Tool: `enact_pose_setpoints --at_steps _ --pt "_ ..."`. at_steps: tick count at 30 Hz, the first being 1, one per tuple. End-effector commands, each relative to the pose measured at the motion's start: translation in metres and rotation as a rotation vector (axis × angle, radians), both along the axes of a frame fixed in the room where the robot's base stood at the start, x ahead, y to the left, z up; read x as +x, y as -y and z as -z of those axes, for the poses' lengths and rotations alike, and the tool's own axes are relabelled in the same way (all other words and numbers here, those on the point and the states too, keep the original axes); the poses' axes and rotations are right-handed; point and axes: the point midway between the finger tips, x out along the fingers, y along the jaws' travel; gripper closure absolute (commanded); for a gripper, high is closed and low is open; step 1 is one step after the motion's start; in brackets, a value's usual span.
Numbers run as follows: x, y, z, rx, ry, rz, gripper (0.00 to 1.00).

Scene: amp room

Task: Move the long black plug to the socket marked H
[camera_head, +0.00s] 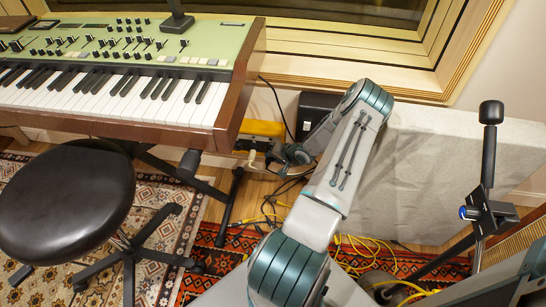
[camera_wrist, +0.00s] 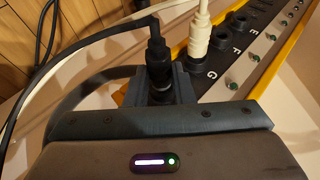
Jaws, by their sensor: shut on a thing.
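The long black plug (camera_wrist: 157,58) stands roughly upright between the fingers of my gripper (camera_wrist: 159,88) in the wrist view, with its black cable leaving at the top. My gripper is shut on it; in the head view my gripper (camera_head: 282,155) is beside the yellow socket strip (camera_head: 262,128). The strip (camera_wrist: 284,62) runs up to the right in the wrist view, with letters E, F and G readable. The mark H is not visible, and my gripper covers the strip's near end. The plug's lower end is hidden, so I cannot tell whether it sits in a socket.
A white plug (camera_wrist: 198,40) stands in the strip just right of the black plug, close to my finger. Loose cables (camera_head: 268,215) lie on the floor. A keyboard (camera_head: 120,75) and black stool (camera_head: 70,200) are left; a grey covered block (camera_head: 430,170) is right.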

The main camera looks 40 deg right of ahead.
Motion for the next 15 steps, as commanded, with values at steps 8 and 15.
enact_pose_setpoints --at_steps 8,15 --pt "0.0015 0.0015 0.0001 -0.001 0.0 -0.001 1.0" --pt "0.0014 0.0012 0.0001 0.0 0.0 -0.001 0.53"
